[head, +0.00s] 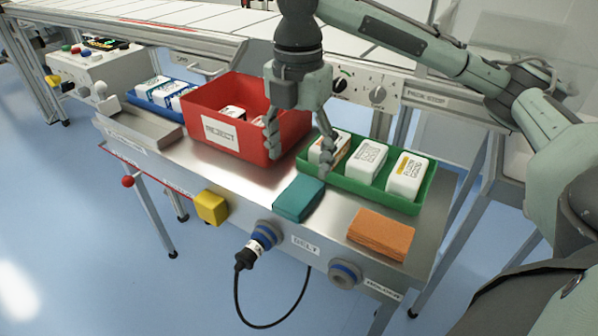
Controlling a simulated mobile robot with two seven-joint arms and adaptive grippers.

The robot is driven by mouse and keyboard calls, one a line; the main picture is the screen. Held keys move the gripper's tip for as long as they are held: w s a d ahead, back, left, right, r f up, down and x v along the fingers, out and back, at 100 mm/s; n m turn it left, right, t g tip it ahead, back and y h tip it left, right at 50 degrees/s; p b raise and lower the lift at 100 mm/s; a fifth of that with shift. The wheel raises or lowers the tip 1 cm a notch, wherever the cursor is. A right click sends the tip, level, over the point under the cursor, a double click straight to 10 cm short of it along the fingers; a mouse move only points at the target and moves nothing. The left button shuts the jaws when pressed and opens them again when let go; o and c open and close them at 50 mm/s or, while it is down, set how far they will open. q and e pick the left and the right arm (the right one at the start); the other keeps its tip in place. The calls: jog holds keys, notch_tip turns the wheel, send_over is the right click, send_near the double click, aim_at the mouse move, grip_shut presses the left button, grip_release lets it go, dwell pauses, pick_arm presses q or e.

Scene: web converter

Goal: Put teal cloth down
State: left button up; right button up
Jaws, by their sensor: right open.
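The teal cloth (298,198) lies folded on the metal bench near its front edge, above the blue-ringed socket. My right gripper (299,165) is above and behind it, pointing down, with its fingers spread apart and nothing between them. Its right finger comes down close to the cloth's far edge; I cannot tell whether they touch. My left gripper is out of view.
An orange folded cloth (381,235) lies to the right. A green tray (425,195) with three white packs is behind the cloths, and a red REJECT bin (197,96) is to the left. A yellow block (211,207) sits at the front edge.

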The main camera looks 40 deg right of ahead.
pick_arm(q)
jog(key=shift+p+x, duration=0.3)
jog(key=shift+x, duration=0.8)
pick_arm(e)
jog(key=shift+r, duration=2.3)
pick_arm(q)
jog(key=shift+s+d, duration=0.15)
